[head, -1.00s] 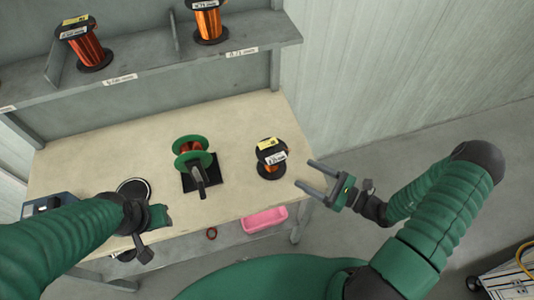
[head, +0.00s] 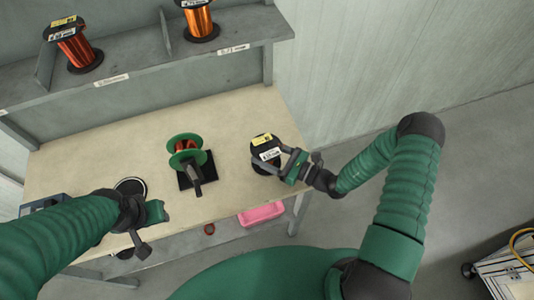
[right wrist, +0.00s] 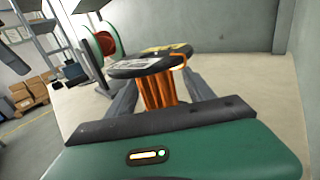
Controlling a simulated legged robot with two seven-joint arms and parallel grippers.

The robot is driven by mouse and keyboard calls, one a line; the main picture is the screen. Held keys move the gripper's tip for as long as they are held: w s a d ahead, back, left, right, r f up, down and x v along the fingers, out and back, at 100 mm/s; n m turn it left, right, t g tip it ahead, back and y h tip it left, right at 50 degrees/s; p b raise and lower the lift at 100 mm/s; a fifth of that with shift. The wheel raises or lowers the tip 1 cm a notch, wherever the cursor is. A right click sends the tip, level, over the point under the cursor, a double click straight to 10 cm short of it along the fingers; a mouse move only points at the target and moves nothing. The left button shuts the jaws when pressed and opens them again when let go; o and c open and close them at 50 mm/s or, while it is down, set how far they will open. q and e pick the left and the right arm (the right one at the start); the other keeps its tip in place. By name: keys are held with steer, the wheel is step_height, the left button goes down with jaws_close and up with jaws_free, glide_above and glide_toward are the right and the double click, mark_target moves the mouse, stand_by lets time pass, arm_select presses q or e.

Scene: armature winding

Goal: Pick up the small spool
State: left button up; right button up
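The small spool (head: 264,150) stands upright on the right part of the workbench, with a black top flange bearing yellow and white labels. In the right wrist view its copper-wound core (right wrist: 158,90) sits between the two fingers of my right gripper (right wrist: 162,95). In the head view my right gripper (head: 279,160) is at the spool's right side and its fingertips are partly hidden. The fingers look spread on either side of the core, with no clear contact. My left gripper (head: 140,222) is over the bench's front left; its fingers are not clear.
A green-flanged spool on a black stand (head: 190,166) is left of the small spool. Larger copper spools (head: 75,48) stand on the shelf (head: 140,66) behind. A pink bin (head: 262,214) is below the bench front. The bench top (head: 110,150) between is clear.

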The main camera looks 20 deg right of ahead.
steer(key=shift+a, duration=0.1)
jaws_close()
